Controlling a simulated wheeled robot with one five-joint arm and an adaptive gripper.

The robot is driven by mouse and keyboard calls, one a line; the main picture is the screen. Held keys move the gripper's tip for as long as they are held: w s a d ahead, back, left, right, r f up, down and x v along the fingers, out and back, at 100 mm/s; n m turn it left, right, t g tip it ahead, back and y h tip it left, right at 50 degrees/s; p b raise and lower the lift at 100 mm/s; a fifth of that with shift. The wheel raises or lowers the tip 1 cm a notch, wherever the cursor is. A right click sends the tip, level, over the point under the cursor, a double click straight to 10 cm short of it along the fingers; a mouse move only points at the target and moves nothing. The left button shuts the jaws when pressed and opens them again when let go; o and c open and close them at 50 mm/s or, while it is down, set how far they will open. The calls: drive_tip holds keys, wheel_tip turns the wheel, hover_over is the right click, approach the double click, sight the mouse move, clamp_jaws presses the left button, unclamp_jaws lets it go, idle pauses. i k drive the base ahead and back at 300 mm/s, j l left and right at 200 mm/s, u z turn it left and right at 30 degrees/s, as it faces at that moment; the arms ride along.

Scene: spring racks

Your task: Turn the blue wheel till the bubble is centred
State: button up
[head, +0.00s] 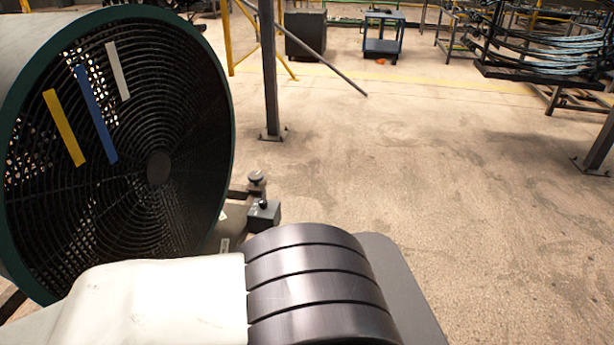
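I see no blue wheel and no bubble level in the head view. My gripper is out of view too. The only clear blue piece nearby is a flat strip (97,115) on the front grille of a large drum fan (158,168) at the left.
The fan's grille also bears a yellow strip (64,128) and a white strip (117,70). A dark post (270,80) stands behind it. A blue cart (382,38), a dark bin (305,33) and a spring rack (540,60) stand far back. Open floor (450,190) lies right.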

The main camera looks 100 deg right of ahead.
sight(255, 178)
drive_tip(key=z, duration=3.1)
